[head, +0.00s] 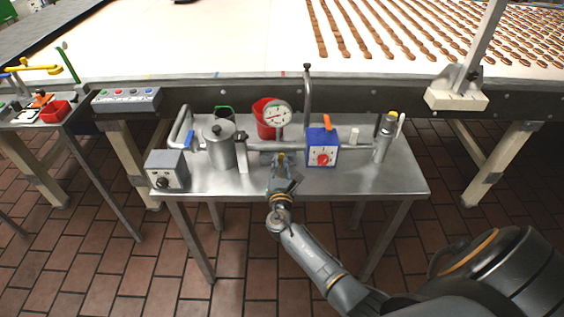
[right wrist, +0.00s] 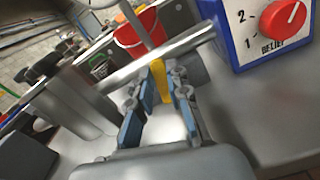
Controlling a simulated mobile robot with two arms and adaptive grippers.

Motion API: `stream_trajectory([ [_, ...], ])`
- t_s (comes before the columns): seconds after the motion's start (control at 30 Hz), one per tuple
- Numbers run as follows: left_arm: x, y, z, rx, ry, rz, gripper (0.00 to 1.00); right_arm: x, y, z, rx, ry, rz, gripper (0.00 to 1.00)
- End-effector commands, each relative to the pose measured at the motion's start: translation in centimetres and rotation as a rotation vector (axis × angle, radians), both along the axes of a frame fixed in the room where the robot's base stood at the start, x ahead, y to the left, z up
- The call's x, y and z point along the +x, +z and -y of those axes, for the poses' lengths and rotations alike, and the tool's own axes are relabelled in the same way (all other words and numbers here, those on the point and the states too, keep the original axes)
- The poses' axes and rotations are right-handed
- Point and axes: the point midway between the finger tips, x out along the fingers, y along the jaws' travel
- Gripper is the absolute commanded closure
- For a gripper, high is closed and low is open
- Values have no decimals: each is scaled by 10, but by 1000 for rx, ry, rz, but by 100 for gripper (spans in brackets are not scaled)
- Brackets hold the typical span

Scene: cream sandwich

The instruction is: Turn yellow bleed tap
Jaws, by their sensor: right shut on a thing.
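The yellow bleed tap (right wrist: 160,82) is a narrow yellow lever below the grey horizontal pipe (right wrist: 155,62) in the right wrist view. In the head view only a small yellow bit of it (head: 281,157) shows above my right gripper (head: 281,172). In the right wrist view my right gripper (right wrist: 164,98) has its blue-padded fingers on both sides of the lever, shut on it near the fingertips. The lever stands roughly upright in that view. My left gripper is not in view.
The blue relief box (head: 322,148) with a red knob stands close right of my gripper. A round gauge (head: 277,114), red bucket (head: 264,126) and steel pot (head: 219,151) are near. A grey dial box (head: 167,171) sits left. The metal table's (head: 382,185) front right is clear.

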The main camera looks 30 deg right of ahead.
Motion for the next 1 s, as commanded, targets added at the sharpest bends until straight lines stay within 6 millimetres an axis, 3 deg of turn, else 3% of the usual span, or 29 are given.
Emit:
stream_trajectory([
  [0.43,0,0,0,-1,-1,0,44,0,-1,-1,-10,0,-8,100],
  [0.47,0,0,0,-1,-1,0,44,0,-1,-1,-10,0,-8,81],
  [0.57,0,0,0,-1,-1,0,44,0,-1,-1,-9,0,-8,61],
  [0.87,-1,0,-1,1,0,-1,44,0,0,-1,-9,0,-7,60],
  [1.0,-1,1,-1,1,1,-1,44,-9,-1,-7,-8,0,-7,60],
])
